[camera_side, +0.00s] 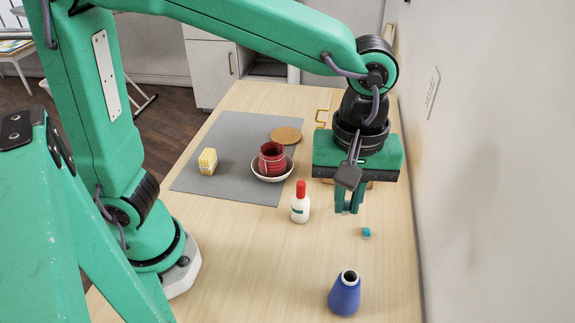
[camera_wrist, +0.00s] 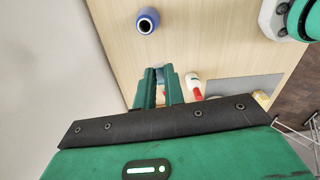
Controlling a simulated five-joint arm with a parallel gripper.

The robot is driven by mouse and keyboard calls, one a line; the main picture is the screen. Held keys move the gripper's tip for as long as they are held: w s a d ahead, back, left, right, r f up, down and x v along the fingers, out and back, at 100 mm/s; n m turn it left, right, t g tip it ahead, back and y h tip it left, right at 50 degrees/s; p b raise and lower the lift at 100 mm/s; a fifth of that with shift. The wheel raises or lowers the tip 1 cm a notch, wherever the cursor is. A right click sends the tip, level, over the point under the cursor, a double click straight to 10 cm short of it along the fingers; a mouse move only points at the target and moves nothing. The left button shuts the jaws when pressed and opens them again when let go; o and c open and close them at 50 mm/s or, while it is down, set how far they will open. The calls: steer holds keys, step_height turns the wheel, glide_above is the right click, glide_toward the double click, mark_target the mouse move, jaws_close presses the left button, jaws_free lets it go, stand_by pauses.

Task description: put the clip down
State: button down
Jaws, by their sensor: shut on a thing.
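My gripper (camera_side: 348,211) hangs above the right part of the wooden table, near the wall, with its green fingers pointing down. In the wrist view its fingers (camera_wrist: 159,72) are close together. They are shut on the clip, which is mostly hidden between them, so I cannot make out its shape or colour. The fingertips look to be above the tabletop, though the exact gap is hard to judge.
A small blue item (camera_side: 366,232) lies just below and right of the fingertips. A white bottle with red cap (camera_side: 300,204) stands left, a blue cone (camera_side: 344,293) in front.

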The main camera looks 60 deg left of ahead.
steer(key=w+a+n, duration=0.3)
steer(key=w+a, duration=0.4)
steer(key=a, duration=0.1)
steer(key=w+a+n, duration=0.3)
steer(key=w+a, duration=0.4)
steer(key=a, duration=0.1)
steer(key=w+a+n, duration=0.4)
steer(key=w+a, duration=0.3)
steer(key=a, duration=0.1)
steer(key=shift+w+a+r, duration=0.1)
steer(key=shift+w+r, duration=0.3)
steer(key=w+a+n, duration=0.2)
steer(key=a+n, duration=0.1)
steer(key=a, duration=0.8)
steer(key=n, duration=0.4)
glide_above(288, 132)
step_height(288, 132, down, 12)
steer(key=shift+w+f, duration=0.1)
steer(key=shift+f, duration=5.25)
